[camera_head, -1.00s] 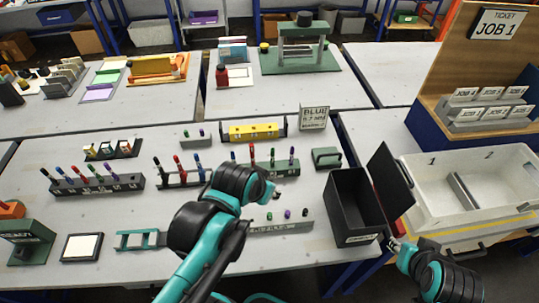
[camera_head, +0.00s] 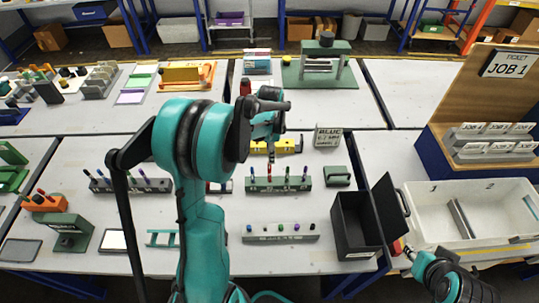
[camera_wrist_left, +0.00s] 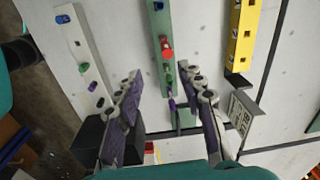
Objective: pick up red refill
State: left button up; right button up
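The green rack (camera_head: 278,184) holds a row of upright coloured refills. Its red refill (camera_head: 269,170) stands between a blue one and a green one; in the left wrist view the red refill (camera_wrist_left: 166,52) shows from above. My left gripper (camera_wrist_left: 160,80) is open and empty, its fingers spread to either side of the green rack's line, with the red refill ahead of the fingertips and apart from them. In the head view the arm hides much of this gripper. My right gripper (camera_head: 407,252) is beside the black bin; its finger state is unclear.
A yellow block (camera_head: 284,146) lies behind the green rack, beside the BLUE sign (camera_head: 327,137). A grey rack (camera_head: 280,233) with coloured tips stands in front. The black bin (camera_head: 350,222) and white tote (camera_head: 450,212) are at the right. My left arm covers the table's left middle.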

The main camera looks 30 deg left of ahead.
aim_at(269, 168)
pick_arm(q)
jog(key=shift+w+a+f+m+p, duration=0.3)
jog(key=shift+a+m+p, duration=0.1)
jog(key=shift+a, duration=0.2)
jog(key=f, duration=0.2)
jog(key=f+b, duration=0.1)
jog(key=f, duration=0.5)
jog(key=shift+w, duration=0.3)
jog(key=c, duration=0.9)
